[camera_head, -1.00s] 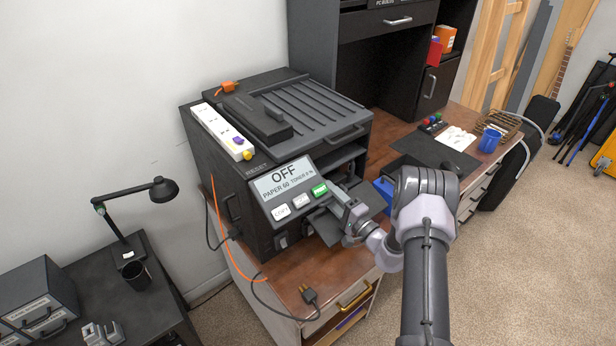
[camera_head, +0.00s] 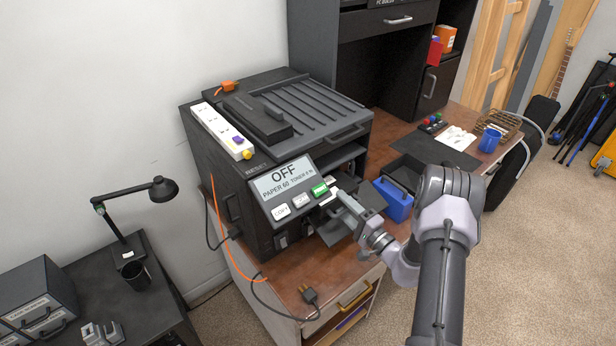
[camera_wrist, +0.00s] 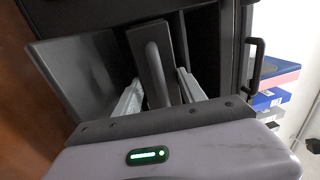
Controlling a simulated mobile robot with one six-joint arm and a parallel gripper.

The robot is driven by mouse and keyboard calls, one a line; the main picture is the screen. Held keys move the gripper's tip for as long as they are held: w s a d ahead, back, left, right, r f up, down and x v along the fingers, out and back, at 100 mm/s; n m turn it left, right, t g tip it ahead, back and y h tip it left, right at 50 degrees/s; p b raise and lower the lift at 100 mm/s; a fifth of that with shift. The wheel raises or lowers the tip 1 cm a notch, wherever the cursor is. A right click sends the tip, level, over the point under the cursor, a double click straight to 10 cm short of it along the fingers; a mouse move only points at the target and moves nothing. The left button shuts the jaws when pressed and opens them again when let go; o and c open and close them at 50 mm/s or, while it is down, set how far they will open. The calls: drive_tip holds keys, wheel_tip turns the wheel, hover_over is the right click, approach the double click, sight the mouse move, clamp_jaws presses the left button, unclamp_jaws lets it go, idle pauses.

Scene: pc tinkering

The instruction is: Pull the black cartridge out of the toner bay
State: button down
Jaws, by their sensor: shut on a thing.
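The printer (camera_head: 270,160) stands on the wooden desk with a screen reading OFF and toner 0 %. My gripper (camera_head: 338,198) is at its front, just right of the green button. In the wrist view my two light fingers (camera_wrist: 158,95) are shut on the upright handle of the black cartridge (camera_wrist: 143,62). The cartridge's far end runs toward the dark toner bay (camera_wrist: 186,30); how far it still sits inside is hard to tell. A grey open flap (camera_wrist: 82,72) stands left of the cartridge. In the head view the gripper hides most of the cartridge.
A blue bin (camera_head: 393,204) stands on the desk right of my gripper. A power plug (camera_head: 309,296) and orange cable (camera_head: 222,225) lie at the printer's front left. A dark handle (camera_wrist: 256,62) sticks out at right in the wrist view. Bare desk (camera_head: 345,262) lies in front.

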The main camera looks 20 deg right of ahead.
drive_tip(key=v, duration=0.5)
drive_tip(key=shift+s+d+r+b, duration=0.1)
drive_tip(key=shift+s+r+b, duration=0.2)
drive_tip(key=shift+r+b, duration=0.05)
drive_tip(key=shift+r+g+p, duration=0.1)
drive_tip(key=shift+g+p, duration=0.2)
drive_tip(key=shift+p, duration=0.25)
idle(0.4)
